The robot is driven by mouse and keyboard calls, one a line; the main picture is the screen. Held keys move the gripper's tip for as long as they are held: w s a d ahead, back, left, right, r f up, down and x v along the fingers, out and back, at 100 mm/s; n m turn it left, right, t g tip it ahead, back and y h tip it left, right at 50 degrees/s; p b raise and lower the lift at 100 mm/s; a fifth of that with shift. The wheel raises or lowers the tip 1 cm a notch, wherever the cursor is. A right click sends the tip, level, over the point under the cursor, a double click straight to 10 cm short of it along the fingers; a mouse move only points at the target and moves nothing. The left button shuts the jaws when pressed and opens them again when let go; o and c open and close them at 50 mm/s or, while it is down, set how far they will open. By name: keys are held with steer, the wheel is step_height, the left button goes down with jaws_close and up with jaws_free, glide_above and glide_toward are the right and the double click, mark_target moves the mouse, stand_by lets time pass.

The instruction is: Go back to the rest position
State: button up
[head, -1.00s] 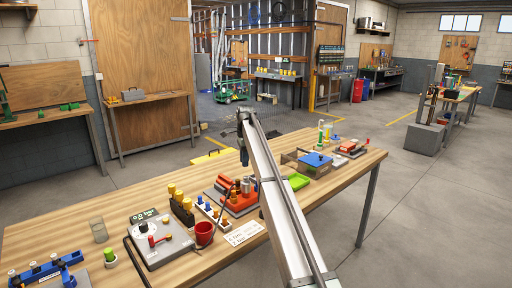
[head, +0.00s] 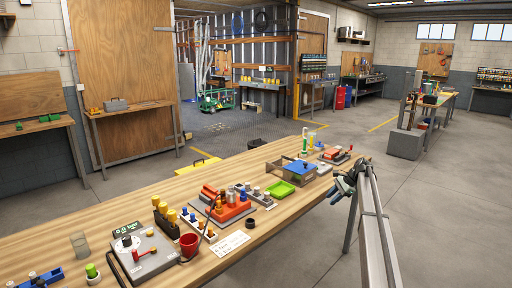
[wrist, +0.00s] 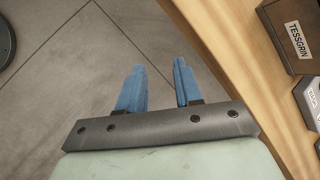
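My gripper (head: 342,188) is beyond the right edge of the workbench (head: 262,223) in the head view, over the floor side. In the wrist view its two blue fingers (wrist: 157,90) stand apart with bare concrete floor between and ahead of them. Nothing is held. The bench edge runs diagonally to the right of the fingers in the wrist view, clear of them.
A dark box labelled TESSGRIN (wrist: 290,35) lies near the bench edge. Open floor (head: 440,220) lies to the right.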

steer(key=s+d+f, duration=0.2)
steer(key=s+f, duration=0.2)
steer(key=f, duration=0.3)
steer(key=s+a+f+n+g+h, duration=0.15)
steer(key=s+a+f, duration=0.35)
steer(key=s+f, duration=0.5)
steer(key=s+a+f+n+g, duration=0.15)
steer(key=s+a+f, duration=0.35)
steer(key=s+f, duration=0.55)
steer(key=s+a+f+n+g, duration=0.1)
steer(key=s+a+f+n, duration=0.25)
steer(key=s+f, duration=0.7)
steer(key=s+a+f+n+g+h, duration=0.1)
steer(key=s+a+f, duration=0.15)
steer(key=s, duration=0.55)
steer(key=s+a+f+n+g+h, duration=0.1)
steer(key=s+a+f, duration=0.15)
steer(key=s, duration=0.45)
steer(key=s+a+f+n+g, duration=0.1)
steer(key=s+f, duration=0.3)
steer(key=s, duration=0.4)
steer(key=s+n+g+h, duration=0.1)
steer(key=s+n, duration=0.4)
steer(key=s, duration=1.6)
steer(key=shift+a+g+h, duration=0.4)
steer(key=shift+a+h, duration=0.05)
steer(key=shift+h, duration=0.4)
steer(key=shift+s+r, duration=0.1)
